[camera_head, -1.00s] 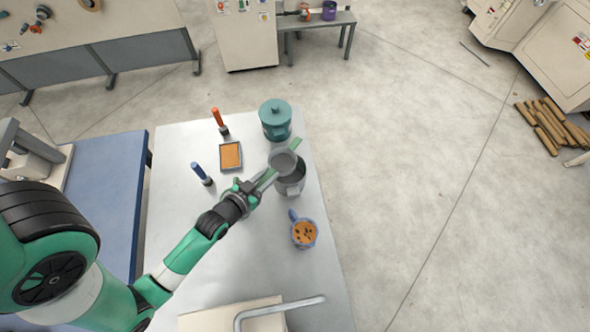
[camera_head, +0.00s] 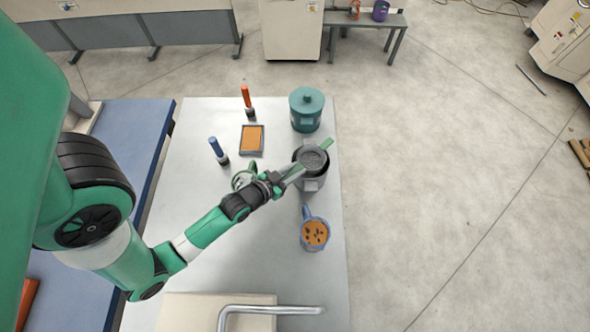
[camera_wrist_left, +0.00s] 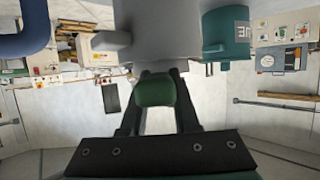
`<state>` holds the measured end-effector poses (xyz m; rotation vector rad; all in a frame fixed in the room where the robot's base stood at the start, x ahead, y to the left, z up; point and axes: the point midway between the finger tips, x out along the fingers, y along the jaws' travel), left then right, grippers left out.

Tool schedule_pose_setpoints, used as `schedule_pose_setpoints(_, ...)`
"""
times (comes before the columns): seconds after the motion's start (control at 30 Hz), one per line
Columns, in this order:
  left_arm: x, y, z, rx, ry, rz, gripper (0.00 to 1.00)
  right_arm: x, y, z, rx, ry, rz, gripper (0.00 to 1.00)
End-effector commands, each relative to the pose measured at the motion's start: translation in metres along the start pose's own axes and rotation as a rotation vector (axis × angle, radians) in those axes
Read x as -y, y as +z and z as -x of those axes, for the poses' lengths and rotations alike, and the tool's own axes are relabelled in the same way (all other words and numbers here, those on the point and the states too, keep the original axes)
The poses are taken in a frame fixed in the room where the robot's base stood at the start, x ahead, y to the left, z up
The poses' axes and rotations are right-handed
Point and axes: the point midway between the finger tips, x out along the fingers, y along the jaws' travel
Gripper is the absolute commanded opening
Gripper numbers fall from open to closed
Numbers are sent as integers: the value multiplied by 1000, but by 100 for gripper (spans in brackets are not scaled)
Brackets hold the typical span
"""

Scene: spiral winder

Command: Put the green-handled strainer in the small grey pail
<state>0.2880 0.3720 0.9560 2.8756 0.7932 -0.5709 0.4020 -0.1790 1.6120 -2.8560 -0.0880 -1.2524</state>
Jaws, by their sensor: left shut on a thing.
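The strainer (camera_head: 313,158) has a grey mesh bowl and green handle parts. It is over the mouth of the small grey pail (camera_head: 314,184), which stands on the table; whether it touches the rim I cannot tell. My left gripper (camera_head: 275,183) is shut on the strainer's green handle, left of the pail. In the left wrist view the green handle end (camera_wrist_left: 156,90) sits between the fingers, and the grey pail (camera_wrist_left: 165,35) fills the space just beyond. My right gripper is not in view.
A teal lidded canister (camera_head: 306,110) stands behind the pail. A blue-handled cup with brown contents (camera_head: 314,234) stands in front. A brown-filled tray (camera_head: 252,139), orange-handled tool (camera_head: 246,98) and blue-handled tool (camera_head: 216,147) are to the left. A white and green round item (camera_head: 243,178) lies beside my gripper.

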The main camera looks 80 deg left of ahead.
Motion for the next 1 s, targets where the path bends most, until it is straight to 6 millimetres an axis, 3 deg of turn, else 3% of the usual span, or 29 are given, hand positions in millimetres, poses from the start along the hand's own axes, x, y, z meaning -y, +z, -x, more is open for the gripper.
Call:
schedule_pose_setpoints(0.4, 0, 9, -4, -1, 0, 0, 0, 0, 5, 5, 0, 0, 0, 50)
schedule_pose_setpoints(0.43, 0, 10, -4, 0, 0, 0, 33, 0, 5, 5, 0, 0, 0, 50)
schedule_pose_setpoints(0.57, 0, 9, -4, 0, 0, 0, 56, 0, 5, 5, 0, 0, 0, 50)
schedule_pose_setpoints(0.87, 0, 8, -4, 0, 0, 0, 59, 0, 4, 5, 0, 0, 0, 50)
schedule_pose_setpoints(1.0, 0, -6, 2, -1, 0, 0, 59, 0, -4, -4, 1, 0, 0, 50)
